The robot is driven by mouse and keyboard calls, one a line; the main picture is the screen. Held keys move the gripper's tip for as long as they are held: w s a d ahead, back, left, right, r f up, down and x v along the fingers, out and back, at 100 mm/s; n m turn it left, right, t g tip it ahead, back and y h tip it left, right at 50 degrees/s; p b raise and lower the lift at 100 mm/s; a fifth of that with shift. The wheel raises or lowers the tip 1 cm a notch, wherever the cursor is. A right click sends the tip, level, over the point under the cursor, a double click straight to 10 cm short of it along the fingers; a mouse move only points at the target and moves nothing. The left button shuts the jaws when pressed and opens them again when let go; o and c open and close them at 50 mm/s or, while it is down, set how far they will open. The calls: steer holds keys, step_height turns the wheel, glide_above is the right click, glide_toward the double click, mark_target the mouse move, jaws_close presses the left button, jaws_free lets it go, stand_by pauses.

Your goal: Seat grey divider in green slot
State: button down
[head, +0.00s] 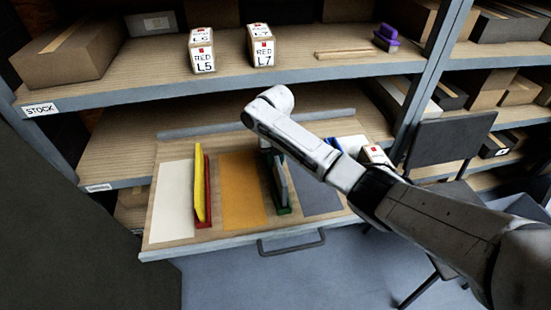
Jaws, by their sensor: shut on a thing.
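The grey divider (283,188) stands upright, edge-on, at the green slot (285,211) on the pull-out board. Its lower edge is at the green base; I cannot tell whether it is fully down inside it. My gripper (272,158) is shut on the grey divider near its far upper end. My white arm comes in from the right and hides part of the gripper and the fingertips. A yellow divider (200,185) stands in a red slot (204,218) farther left.
The pull-out board has a white panel (173,203), an orange panel (241,190) and a grey-blue panel (318,200). A blue item (334,144) and a small box (375,155) lie right of my arm. Boxes labelled RED L5 (202,50) and RED L7 (261,45) stand on the shelf above.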

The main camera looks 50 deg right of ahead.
steer(key=shift+f, duration=0.25)
steer(key=c, duration=1)
jaws_free()
step_height(320, 180, up, 13)
steer(key=shift+r, duration=0.15)
